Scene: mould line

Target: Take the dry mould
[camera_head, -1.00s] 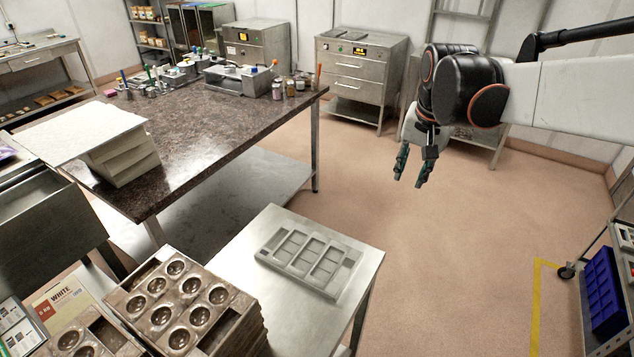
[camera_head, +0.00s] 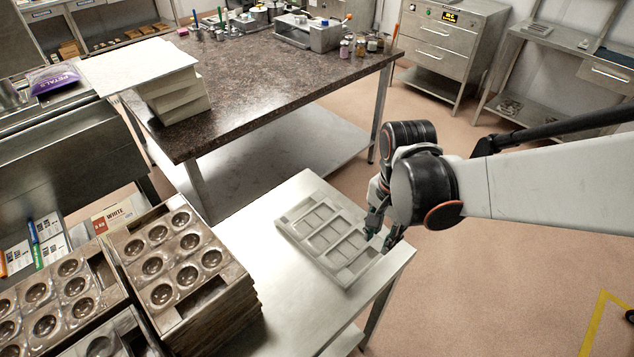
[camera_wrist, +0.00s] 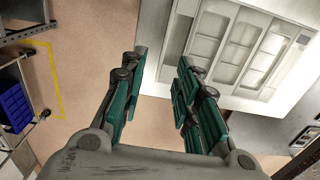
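The mould is a pale grey rectangular tray (camera_head: 328,232) with several recessed compartments, lying flat on a small steel table (camera_head: 262,262). The mould also shows at the upper right of the wrist view (camera_wrist: 236,50). My gripper (camera_head: 384,236) is at the mould's right end in the head view, partly hidden behind my wrist. In the wrist view my gripper (camera_wrist: 160,68) has its two green fingers apart with nothing between them. The right finger is near the mould's edge; I cannot tell whether it touches.
A dark stone-topped table (camera_head: 245,100) with a white slab stack (camera_head: 180,98) is behind. A blue bin (camera_wrist: 14,108) sits on a rack at left in the wrist view.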

